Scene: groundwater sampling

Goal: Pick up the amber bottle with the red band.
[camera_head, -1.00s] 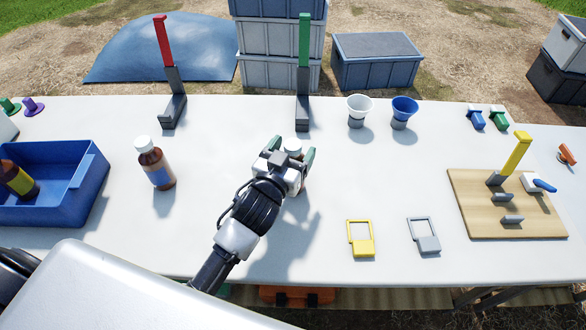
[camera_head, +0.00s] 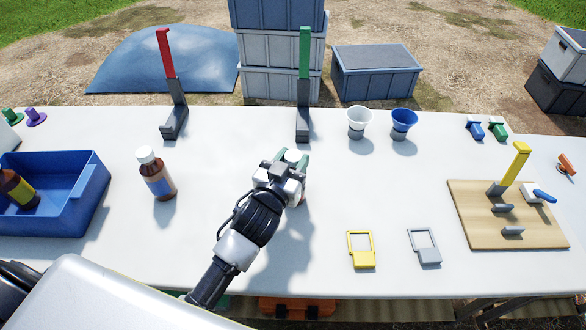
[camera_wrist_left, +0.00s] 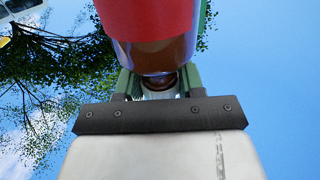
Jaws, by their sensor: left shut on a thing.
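The amber bottle with the red band shows close up in the left wrist view, with its red band (camera_wrist_left: 150,18) at the top and its neck between the green fingers. In the head view its white cap (camera_head: 294,155) shows between the fingertips, and most of its body is hidden behind my gripper. My left gripper (camera_head: 291,160) is shut on this bottle at the neck. I cannot tell whether the bottle's base touches the table. My right gripper is not in view.
An amber bottle with a blue band (camera_head: 158,182) stands to the left. A blue bin (camera_head: 75,205) holds a yellow-banded bottle (camera_head: 17,190). Red (camera_head: 172,90) and green (camera_head: 304,85) upright handles stand behind. White (camera_head: 358,118) and blue (camera_head: 403,122) cups stand behind right.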

